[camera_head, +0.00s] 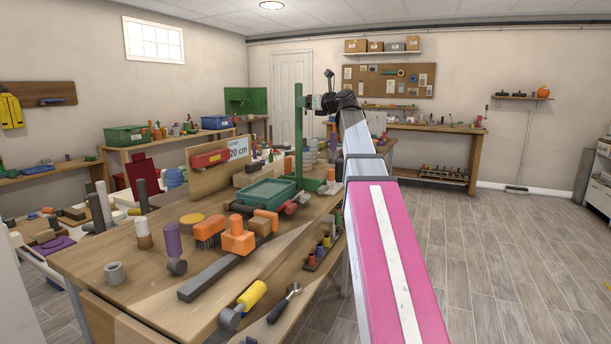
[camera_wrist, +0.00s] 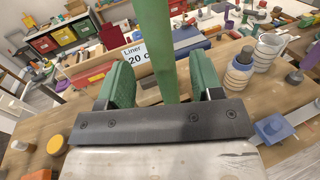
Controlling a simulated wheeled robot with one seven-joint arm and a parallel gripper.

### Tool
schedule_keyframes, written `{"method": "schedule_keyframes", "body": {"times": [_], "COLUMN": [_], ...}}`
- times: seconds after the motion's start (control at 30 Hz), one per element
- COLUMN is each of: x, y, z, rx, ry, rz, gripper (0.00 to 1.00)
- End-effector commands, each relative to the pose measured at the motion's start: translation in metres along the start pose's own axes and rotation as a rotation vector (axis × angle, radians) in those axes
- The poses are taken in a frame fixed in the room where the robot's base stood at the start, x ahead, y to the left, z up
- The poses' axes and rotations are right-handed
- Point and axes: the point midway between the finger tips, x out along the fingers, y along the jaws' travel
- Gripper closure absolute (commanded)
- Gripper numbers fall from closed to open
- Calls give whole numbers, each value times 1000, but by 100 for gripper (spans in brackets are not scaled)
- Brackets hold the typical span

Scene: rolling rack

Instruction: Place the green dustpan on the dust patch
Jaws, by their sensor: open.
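A tall green upright post (camera_head: 299,135) stands on the workbench, with green parts at its foot. It may be the handle of the green dustpan, but I cannot tell for sure. In the wrist view the post (camera_wrist: 155,45) rises between the two green fingers of my gripper (camera_wrist: 160,76). The fingers are open, with a gap on both sides of the post. In the head view my gripper (camera_head: 312,102) is at the post's upper part. I cannot make out a dust patch in either view.
The workbench (camera_head: 92,262) is crowded: a green tray (camera_head: 262,194), an orange block tool (camera_head: 238,240), a yellow-handled mallet (camera_head: 250,296) and several others. A "Liner 20 cm" sign (camera_head: 238,149) stands behind. A long-handled tool (camera_head: 521,160) leans on the back wall. The floor at right is clear.

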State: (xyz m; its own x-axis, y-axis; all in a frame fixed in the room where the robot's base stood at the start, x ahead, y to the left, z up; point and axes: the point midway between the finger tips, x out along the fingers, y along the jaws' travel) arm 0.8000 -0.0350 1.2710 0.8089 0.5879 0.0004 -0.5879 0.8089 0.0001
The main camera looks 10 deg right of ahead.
Motion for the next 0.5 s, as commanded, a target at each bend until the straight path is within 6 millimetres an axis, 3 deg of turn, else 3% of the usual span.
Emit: {"method": "schedule_keyframes", "body": {"times": [0.33,0.5], "x": [44,50], "y": [-2,-1], "z": [0,-1], "rx": [0,0], "ry": [1,1], "rz": [1,1], "gripper": [40,40]}}
